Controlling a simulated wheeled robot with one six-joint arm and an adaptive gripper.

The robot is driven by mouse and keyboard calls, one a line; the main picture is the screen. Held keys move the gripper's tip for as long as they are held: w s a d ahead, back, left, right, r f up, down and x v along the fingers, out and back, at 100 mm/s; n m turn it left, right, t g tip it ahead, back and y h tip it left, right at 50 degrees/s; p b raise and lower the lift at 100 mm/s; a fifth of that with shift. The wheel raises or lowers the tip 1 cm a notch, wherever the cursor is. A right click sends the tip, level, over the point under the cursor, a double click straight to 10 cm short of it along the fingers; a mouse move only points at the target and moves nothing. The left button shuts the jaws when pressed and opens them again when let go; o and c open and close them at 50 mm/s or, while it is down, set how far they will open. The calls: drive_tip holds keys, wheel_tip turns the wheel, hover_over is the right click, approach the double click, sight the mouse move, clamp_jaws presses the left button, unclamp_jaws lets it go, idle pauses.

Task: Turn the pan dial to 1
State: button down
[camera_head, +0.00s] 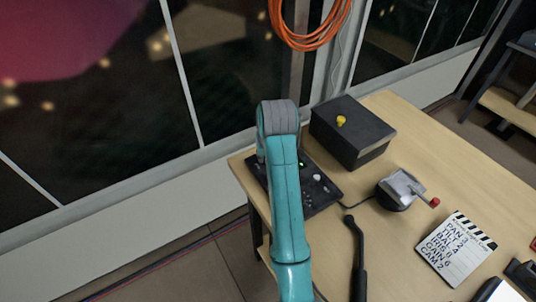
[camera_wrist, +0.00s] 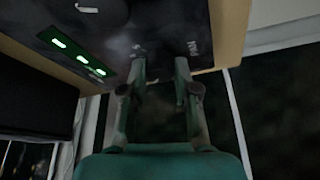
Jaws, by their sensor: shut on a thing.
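The dark control panel (camera_head: 326,188) lies on the table's left end, largely behind my teal arm. It shows green lights and a pale knob (camera_head: 316,177). In the wrist view the panel (camera_wrist: 115,38) fills the upper left, with green lit marks and a pale label (camera_wrist: 193,47) by the fingertips. My gripper (camera_wrist: 160,64) is at the panel's edge, its fingers on either side of a dark, blurred shape that I take for the pan dial. It is shut on it. The dial's pointer and setting cannot be made out. In the head view my arm hides the fingertips.
A black box (camera_head: 350,140) with a yellow knob (camera_head: 341,121) stands behind the panel. A lever unit (camera_head: 398,188) with a red tip, a black rod (camera_head: 357,255) and a lettered clapperboard (camera_head: 455,252) lie to the right. An orange cable coil (camera_head: 305,42) hangs above.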

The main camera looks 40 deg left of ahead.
drive_tip(key=shift+f+n+g, duration=0.1)
drive_tip(key=shift+n+g, duration=0.2)
drive_tip(key=shift+n, duration=0.3)
drive_tip(key=c, duration=0.9)
unclamp_jaws()
